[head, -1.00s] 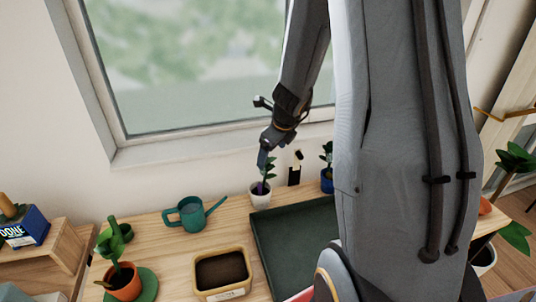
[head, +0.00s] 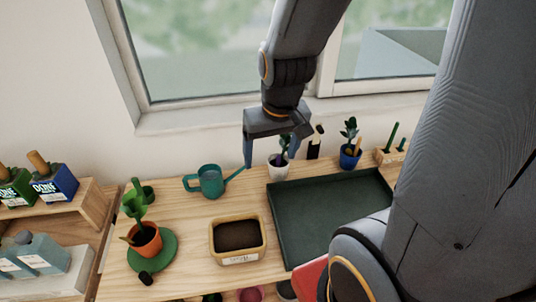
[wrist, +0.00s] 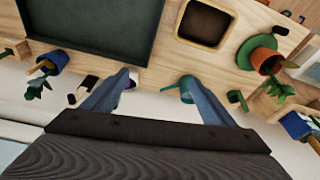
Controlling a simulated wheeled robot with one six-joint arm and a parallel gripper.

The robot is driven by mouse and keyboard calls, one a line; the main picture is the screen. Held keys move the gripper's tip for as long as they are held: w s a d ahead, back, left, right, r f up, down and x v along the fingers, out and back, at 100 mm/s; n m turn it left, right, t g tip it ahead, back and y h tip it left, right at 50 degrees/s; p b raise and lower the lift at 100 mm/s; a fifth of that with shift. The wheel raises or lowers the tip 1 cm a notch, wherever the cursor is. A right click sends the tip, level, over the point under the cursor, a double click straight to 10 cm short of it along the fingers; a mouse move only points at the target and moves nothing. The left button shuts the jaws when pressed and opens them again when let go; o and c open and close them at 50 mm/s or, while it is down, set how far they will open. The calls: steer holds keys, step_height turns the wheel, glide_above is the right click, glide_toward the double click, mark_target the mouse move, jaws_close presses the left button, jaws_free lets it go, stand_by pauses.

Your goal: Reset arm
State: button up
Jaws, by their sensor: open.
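My gripper (head: 268,150) is open and empty in the head view, raised at the back of the table in front of the window. Its fingers point down, and a white pot with a small plant (head: 278,165) shows behind and between them. In the wrist view my gripper (wrist: 160,92) has its two blue-grey fingers spread wide with nothing held between them. The white pot is partly hidden behind one finger there. My arm comes down from the top of the head view, and a large link of mine covers the right side.
A dark green tray (head: 330,253) lies on the wooden table. A teal watering can (head: 210,182), a soil box (head: 238,258), an orange pot (head: 147,240) on a green saucer (head: 170,262) and a blue pot (head: 349,158) stand around it. A wooden shelf (head: 95,203) is at left.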

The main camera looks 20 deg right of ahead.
steer(key=shift+s+a+n, duration=0.15)
steer(key=shift+a+n, duration=0.15)
steer(key=shift+a, duration=0.2)
steer(key=shift+f, duration=0.15)
step_height(320, 180, down, 12)
steer(key=g+b, duration=0.1)
steer(key=b, duration=0.9)
steer(key=shift+w+r+b, duration=0.2)
steer(key=shift+b, duration=0.15)
